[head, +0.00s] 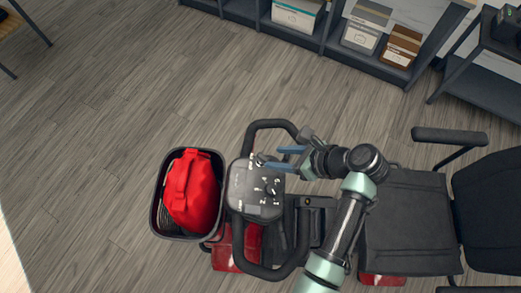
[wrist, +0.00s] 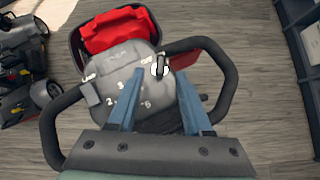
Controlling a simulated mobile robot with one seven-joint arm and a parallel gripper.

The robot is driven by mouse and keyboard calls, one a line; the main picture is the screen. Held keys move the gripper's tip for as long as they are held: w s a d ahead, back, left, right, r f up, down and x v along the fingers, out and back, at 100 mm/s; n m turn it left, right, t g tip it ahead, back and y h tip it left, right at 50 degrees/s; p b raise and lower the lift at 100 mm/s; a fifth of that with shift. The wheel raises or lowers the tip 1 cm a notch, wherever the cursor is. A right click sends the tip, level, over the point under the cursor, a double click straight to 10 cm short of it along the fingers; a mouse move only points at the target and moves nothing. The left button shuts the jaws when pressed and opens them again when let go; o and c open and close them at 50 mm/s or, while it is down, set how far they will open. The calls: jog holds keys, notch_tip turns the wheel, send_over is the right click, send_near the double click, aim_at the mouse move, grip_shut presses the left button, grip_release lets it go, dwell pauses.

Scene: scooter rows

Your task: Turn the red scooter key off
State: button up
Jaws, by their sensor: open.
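The red scooter's grey control panel (head: 243,201) is at the centre of the head view, between looped black handlebars. It also fills the middle of the wrist view (wrist: 118,75). The small dark key (wrist: 160,66), with a pale ring around it, sits near the panel's upper right in the wrist view. In the head view the key (head: 260,159) is small and partly hard to make out beside a fingertip. My gripper (head: 274,157) is open, its blue fingers reaching over the panel. In the wrist view its fingertips (wrist: 160,71) lie on either side of the key, with gaps.
A black basket (head: 155,212) with a red bag (head: 190,190) is on the scooter's front. Handlebars (wrist: 222,75) flank my gripper. The black seat (head: 405,225) is at right. Shelves with boxes (head: 360,38) stand behind. Another scooter (wrist: 22,95) shows at the wrist view's left.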

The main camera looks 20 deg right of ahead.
aim_at(262, 156)
jog(key=x, duration=0.7)
jog(key=shift+w+a+f, duration=0.15)
jog(key=shift+w, duration=0.15)
grip_shut()
